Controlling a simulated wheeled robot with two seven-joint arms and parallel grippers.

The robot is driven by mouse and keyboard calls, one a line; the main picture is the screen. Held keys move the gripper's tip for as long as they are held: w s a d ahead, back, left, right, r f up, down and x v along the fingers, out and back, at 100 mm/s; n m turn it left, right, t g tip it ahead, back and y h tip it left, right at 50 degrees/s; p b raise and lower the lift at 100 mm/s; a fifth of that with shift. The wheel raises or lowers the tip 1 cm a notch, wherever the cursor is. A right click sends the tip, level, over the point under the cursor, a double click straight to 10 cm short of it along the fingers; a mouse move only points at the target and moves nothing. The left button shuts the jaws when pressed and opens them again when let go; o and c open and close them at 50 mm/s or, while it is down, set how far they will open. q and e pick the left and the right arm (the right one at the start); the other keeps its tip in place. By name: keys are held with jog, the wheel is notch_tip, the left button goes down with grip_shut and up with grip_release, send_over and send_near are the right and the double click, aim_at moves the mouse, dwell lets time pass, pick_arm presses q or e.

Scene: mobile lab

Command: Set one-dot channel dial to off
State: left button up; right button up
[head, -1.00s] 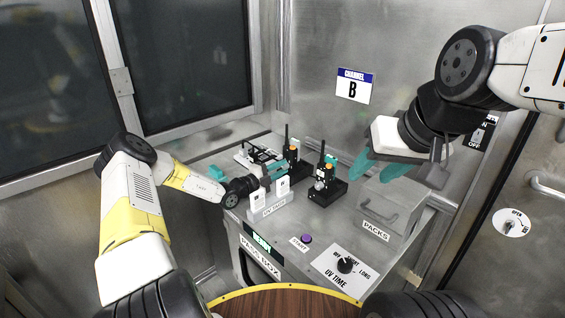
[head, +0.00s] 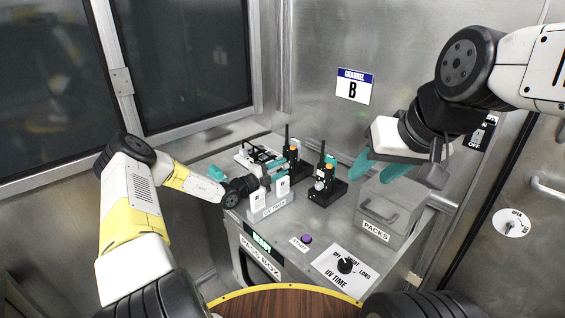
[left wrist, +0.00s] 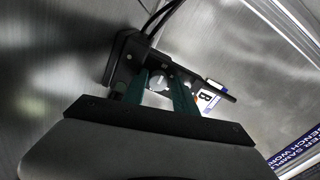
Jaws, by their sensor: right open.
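Two black radio units with antennas and orange tops stand on the grey bench in the head view: a rear one (head: 294,160) and a front one (head: 326,180). Their dot marks are too small to read. My left gripper (head: 274,163) is at the rear unit, partly hidden behind white cards. In the left wrist view, its teal fingers (left wrist: 160,88) stand apart on either side of a pale round knob (left wrist: 158,80) on a black unit (left wrist: 125,62). I cannot tell whether they touch the knob. My right gripper (head: 383,168) is open and empty above the PACKS box.
A UV PACK holder (head: 270,207) with white cards stands in front of the radio units. The grey PACKS box (head: 391,211) is at right. A purple START button (head: 306,239) and a UV TIME dial (head: 345,265) are near the front. A CHANNEL B sign (head: 355,86) hangs behind.

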pick_arm(q)
jog(key=shift+f, duration=0.3)
